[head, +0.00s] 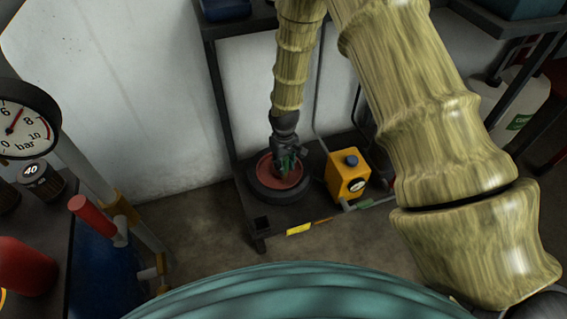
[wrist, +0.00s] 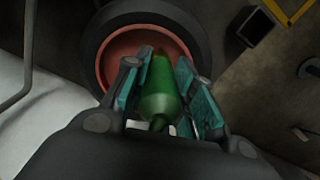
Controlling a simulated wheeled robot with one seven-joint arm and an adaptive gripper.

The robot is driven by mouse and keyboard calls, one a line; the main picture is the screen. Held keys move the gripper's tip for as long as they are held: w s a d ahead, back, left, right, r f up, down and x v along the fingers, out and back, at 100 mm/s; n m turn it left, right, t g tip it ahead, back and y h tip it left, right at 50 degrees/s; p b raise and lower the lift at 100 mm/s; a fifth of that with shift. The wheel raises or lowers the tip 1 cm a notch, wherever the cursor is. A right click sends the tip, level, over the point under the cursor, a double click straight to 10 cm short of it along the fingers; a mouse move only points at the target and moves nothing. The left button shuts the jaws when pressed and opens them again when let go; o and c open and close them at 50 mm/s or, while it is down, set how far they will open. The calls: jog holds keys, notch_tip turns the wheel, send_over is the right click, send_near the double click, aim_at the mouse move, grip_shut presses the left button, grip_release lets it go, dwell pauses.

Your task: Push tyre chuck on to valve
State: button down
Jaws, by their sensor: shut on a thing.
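My gripper (wrist: 160,85) is shut on a green tapered tool, which looks like the tyre chuck (wrist: 160,97); its teal-lined fingers lie on both sides of it. In the head view my gripper (head: 288,160) is low over a small wheel with a black tyre (head: 263,195) and a red hub (head: 272,182), lying flat on the low shelf. In the wrist view the chuck's far end points into the red hub (wrist: 117,62). The valve cannot be made out; the chuck and fingers cover that part. I cannot tell whether the chuck touches the wheel.
A yellow box with a dial (head: 347,177) stands right of the wheel on the dark shelf (head: 290,215). Dark rack posts (head: 219,100) rise at the left. A bar gauge (head: 22,122) and a red-handled pipe (head: 92,216) are at far left. Bare floor (head: 195,225) lies in front.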

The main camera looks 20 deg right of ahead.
jog(key=shift+f, duration=0.75)
jog(key=c, duration=1.1)
grip_release()
notch_tip(320, 180, up, 12)
